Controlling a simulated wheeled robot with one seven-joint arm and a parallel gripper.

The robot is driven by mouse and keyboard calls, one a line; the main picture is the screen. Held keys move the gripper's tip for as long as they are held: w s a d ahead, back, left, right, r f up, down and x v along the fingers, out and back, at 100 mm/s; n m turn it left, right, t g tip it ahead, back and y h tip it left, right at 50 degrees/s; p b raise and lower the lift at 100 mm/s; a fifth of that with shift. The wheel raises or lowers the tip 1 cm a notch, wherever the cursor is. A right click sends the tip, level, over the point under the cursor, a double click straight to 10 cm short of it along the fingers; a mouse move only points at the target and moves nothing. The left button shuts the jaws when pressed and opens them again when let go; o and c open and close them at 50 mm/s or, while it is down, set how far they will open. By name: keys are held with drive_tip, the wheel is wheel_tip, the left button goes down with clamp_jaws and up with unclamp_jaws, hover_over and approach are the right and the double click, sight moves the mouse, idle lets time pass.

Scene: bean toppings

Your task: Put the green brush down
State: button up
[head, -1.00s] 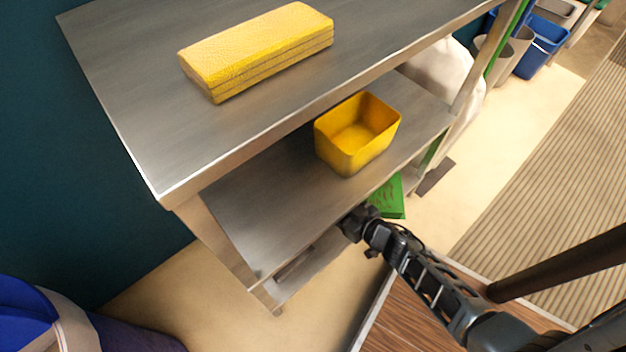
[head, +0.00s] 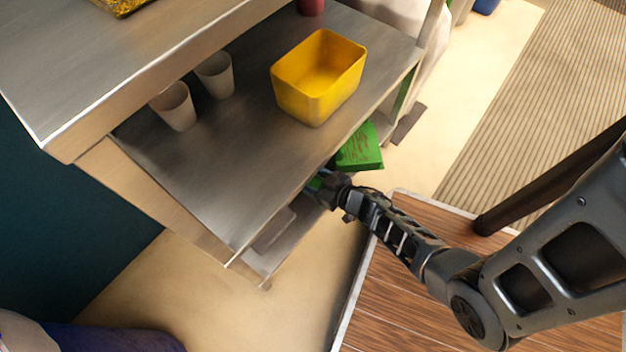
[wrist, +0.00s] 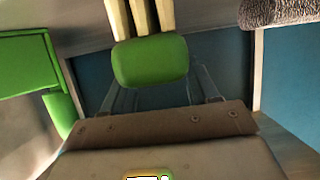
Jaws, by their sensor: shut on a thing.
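My gripper (head: 322,184) is at the front edge of the steel shelf unit, low down beside the lower shelf. In the wrist view, the green brush (wrist: 150,62) shows as a rounded green piece between my fingers, with pale cream strips beyond it. My gripper is shut on it. In the head view only a small bit of green shows at my gripper, and the rest of the brush is hidden by the shelf and my gripper.
A green item with brown marks (head: 360,148) is just beyond my gripper. The middle shelf (head: 225,150) holds a yellow bin (head: 318,78) and two pale cups (head: 174,105) (head: 215,74). A lower steel surface (head: 275,235) is partly visible. Open floor (head: 210,290) lies in front.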

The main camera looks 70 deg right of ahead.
drive_tip(key=shift+f, duration=0.1)
drive_tip(key=o, duration=1.1)
drive_tip(key=shift+s+a+r, duration=0.1)
drive_tip(key=shift+s+r, duration=0.05)
drive_tip(key=shift+r, duration=0.2)
drive_tip(key=p+v, duration=0.4)
drive_tip(key=v, duration=0.8)
drive_tip(key=s+a+r+n+y, duration=0.1)
drive_tip(key=a+r, duration=0.3)
drive_tip(key=r, duration=0.9)
drive_tip(key=s+a+r+n+t+y, duration=0.1)
drive_tip(key=a+r, duration=0.4)
drive_tip(key=r, duration=0.8)
drive_tip(key=s+a+r+n+y, duration=0.1)
drive_tip(key=s+a+r, duration=0.2)
drive_tip(key=r, duration=1)
drive_tip(key=shift+s+a+r+t+y, duration=0.1)
drive_tip(key=shift+a+t+y, duration=0.1)
drive_tip(key=shift+a, duration=0.3)
drive_tip(key=shift+s+a+r+t+y, duration=0.1)
drive_tip(key=shift+a+t+y, duration=0.1)
drive_tip(key=shift+a, duration=0.3)
